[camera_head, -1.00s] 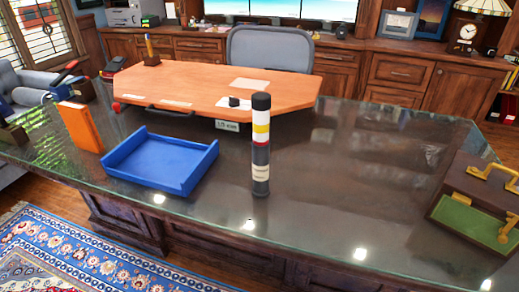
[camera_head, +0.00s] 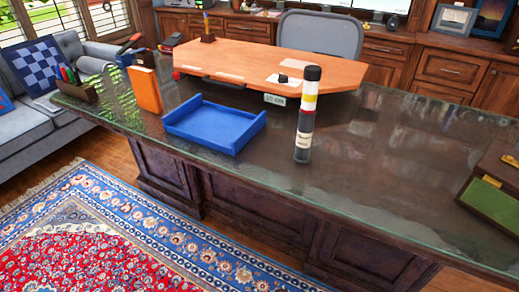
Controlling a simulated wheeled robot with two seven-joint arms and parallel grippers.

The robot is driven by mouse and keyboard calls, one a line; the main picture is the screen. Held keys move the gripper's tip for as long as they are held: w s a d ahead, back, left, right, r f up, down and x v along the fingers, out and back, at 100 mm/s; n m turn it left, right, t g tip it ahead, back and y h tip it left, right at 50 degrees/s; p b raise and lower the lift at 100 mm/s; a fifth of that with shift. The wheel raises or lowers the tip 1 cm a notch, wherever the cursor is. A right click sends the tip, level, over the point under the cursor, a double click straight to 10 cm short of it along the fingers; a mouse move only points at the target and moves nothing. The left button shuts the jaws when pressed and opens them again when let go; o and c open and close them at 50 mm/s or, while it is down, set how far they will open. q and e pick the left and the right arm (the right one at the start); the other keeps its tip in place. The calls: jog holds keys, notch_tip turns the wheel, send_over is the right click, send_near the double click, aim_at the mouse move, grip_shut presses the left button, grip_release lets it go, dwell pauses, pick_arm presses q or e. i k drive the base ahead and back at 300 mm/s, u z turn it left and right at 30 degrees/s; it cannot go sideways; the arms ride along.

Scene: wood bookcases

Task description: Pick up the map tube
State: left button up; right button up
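The map tube (camera_head: 307,115) stands upright on the glass-topped desk (camera_head: 385,165), right of the blue tray. It is a tall cylinder with a black cap, a white and yellow upper part, a thin red band and a dark lower part with a pale label. Nothing covers it. Neither of my grippers shows in the head view.
A blue tray (camera_head: 213,126) lies left of the tube, with an orange book (camera_head: 146,90) beyond it. A wooden desktop panel (camera_head: 262,66) is behind. A green-lined case (camera_head: 494,200) is at the right edge. A patterned rug (camera_head: 130,240) covers the floor at front left.

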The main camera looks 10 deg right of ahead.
aim_at(301, 156)
jog(key=u, duration=0.7)
jog(key=k, duration=0.95)
jog(key=u, duration=1)
jog(key=i, duration=1.65)
jog(key=z, duration=1.35)
jog(key=i, duration=0.95)
jog(key=z, duration=1)
